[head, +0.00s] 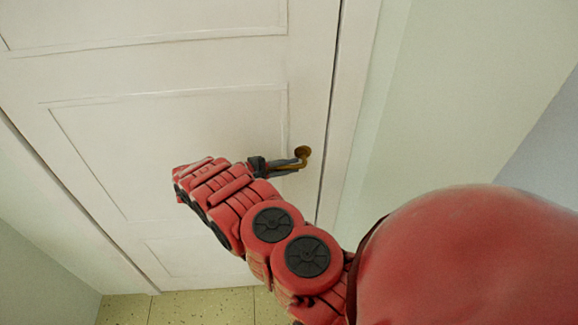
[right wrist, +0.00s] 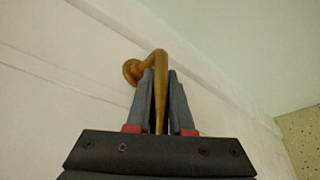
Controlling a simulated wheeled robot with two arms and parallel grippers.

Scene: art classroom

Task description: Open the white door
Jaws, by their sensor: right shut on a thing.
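The white door (head: 180,130) has raised panels and fills the left and middle of the head view; it looks shut in its frame. A brass lever handle (head: 302,153) is near the door's right edge. My right gripper (head: 298,162) is at the handle, its two grey fingers closed on the lever. In the right wrist view, the brass handle (right wrist: 160,75) runs down between the two fingers of the right gripper (right wrist: 163,80). Its round base is against the door. My left gripper is not in view.
The door frame (head: 350,110) runs along the right side of the door, with a pale wall (head: 460,90) beyond it. Yellowish floor tiles (head: 200,308) show at the bottom. Another pale wall (head: 40,240) is at the lower left.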

